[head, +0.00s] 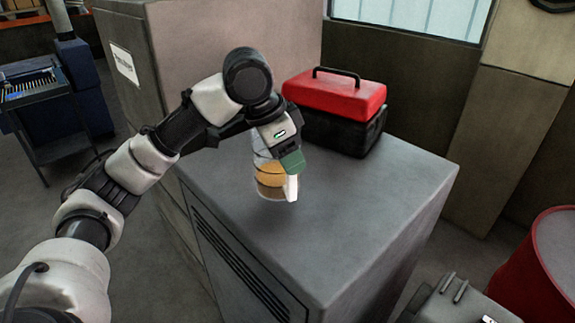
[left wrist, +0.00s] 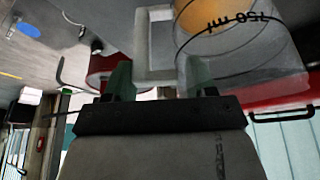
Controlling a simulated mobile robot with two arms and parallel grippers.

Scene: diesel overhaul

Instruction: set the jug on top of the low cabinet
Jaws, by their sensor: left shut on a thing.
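The jug (head: 269,178) is a clear measuring jug with amber liquid and a white handle. My left gripper (head: 291,164) is shut on the jug's handle. The left wrist view shows the jug (left wrist: 250,62) upside down, with 750 ml marks, and the fingers (left wrist: 158,80) on either side of the handle. My right gripper is not in view.
A red and black toolbox (head: 338,95) stands behind the jug on the cabinet. A taller grey cabinet (head: 225,40) is behind left. The front and right of the top are clear. A red drum (head: 540,265) and a grey case (head: 455,300) are at lower right.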

